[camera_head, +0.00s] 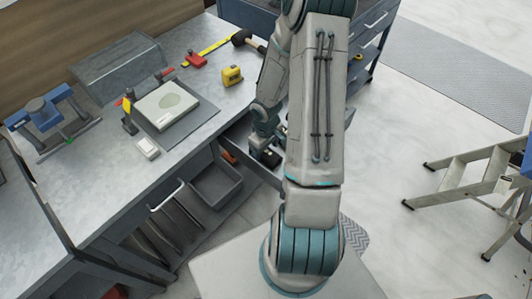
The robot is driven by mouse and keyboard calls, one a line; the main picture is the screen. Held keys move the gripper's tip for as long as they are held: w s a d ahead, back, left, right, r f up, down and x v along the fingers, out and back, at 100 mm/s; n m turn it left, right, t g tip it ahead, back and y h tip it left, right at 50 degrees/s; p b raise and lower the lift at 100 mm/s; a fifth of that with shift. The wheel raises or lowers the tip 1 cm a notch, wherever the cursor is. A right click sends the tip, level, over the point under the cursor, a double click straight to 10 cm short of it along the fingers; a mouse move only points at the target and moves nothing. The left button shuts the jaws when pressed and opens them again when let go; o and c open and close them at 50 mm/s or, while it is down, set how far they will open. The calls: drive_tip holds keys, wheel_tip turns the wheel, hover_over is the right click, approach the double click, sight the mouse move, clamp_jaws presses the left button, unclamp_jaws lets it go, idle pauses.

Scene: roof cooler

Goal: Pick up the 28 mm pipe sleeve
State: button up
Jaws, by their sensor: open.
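My arm reaches down in the middle of the head view. My gripper (267,156) is at its lower end, small and dark, at the open drawer (241,158) under the workbench's right end. The gripper is open; its fingertips are hard to make out against the dark drawer. I cannot pick out the 28 mm pipe sleeve; much of the drawer's inside is hidden by my arm and gripper.
The workbench (100,178) carries a blue vise (43,112), a pale device (165,106) on a dark mat, a yellow tape measure (231,76) and a hammer (241,38). A grey bin (214,186) sits below. A stepladder (455,178) stands right; floor between is clear.

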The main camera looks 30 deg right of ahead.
drive_tip(key=shift+a+f, duration=0.1)
drive_tip(key=shift+f, duration=0.55)
drive_tip(key=c, duration=1)
drive_tip(key=shift+r, duration=0.15)
drive_tip(key=shift+c, duration=0.2)
